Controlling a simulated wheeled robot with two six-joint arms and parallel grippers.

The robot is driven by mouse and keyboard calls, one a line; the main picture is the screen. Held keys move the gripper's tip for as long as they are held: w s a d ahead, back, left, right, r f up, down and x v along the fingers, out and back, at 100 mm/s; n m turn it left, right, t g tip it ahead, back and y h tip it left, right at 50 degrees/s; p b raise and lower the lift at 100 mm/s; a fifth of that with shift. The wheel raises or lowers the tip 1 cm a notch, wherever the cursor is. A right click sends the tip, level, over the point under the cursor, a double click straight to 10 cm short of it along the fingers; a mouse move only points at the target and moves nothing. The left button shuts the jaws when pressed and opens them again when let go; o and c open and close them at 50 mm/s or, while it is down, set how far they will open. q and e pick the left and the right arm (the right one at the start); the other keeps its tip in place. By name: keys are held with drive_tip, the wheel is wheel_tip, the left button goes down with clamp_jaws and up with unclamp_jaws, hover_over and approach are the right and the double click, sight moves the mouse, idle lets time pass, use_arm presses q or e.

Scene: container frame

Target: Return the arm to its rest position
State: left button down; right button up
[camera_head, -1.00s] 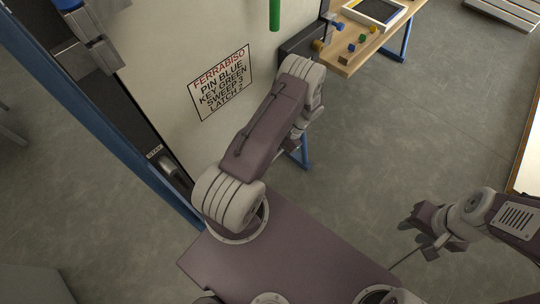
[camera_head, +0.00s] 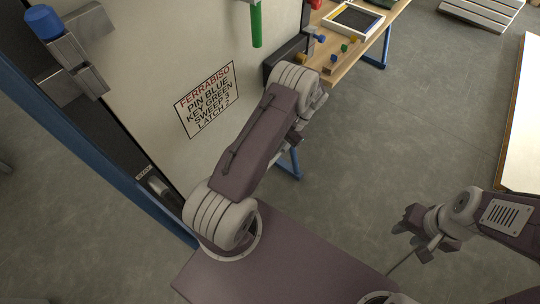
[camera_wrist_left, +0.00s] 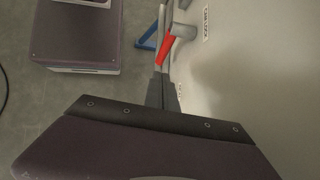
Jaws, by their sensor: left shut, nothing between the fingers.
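My left arm (camera_head: 262,140) reaches up over the front of the pale panel in the head view. Its gripper is hidden there behind the arm links. In the left wrist view my left gripper (camera_wrist_left: 163,92) is shut and empty, beside the pale panel wall (camera_wrist_left: 245,60). A red bar (camera_wrist_left: 168,50) with a grey round end shows just beyond the fingertips. I cannot tell whether they touch. My right gripper (camera_head: 418,236) hangs above the floor at the lower right in the head view. Its jaw opening is unclear.
The pale panel bears a sign (camera_head: 208,98), a green bar (camera_head: 256,24), and a blue cylinder (camera_head: 43,21) on a grey bracket. A wooden bench (camera_head: 340,58) with small coloured blocks and a tray stands at the top. Open floor (camera_head: 420,120) lies to the right.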

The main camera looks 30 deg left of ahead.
idle(0.4)
use_arm(q)
drive_tip(key=s+d+r+t+h+p, duration=0.1)
drive_tip(key=s+d+r+t+p, duration=0.1)
drive_tip(key=r, duration=0.5)
drive_tip(key=s+d+r+n+t+h+p, duration=0.1)
drive_tip(key=s+d+r+t+p, duration=0.2)
drive_tip(key=r, duration=0.5)
drive_tip(key=s+d+r+n+t+h+p, duration=0.1)
drive_tip(key=s+d+r+t+p, duration=0.2)
drive_tip(key=r, duration=0.5)
drive_tip(key=shift+s+d+r+p, duration=0.25)
drive_tip(key=shift+s+d+p, duration=0.25)
drive_tip(key=shift+d+p, duration=0.25)
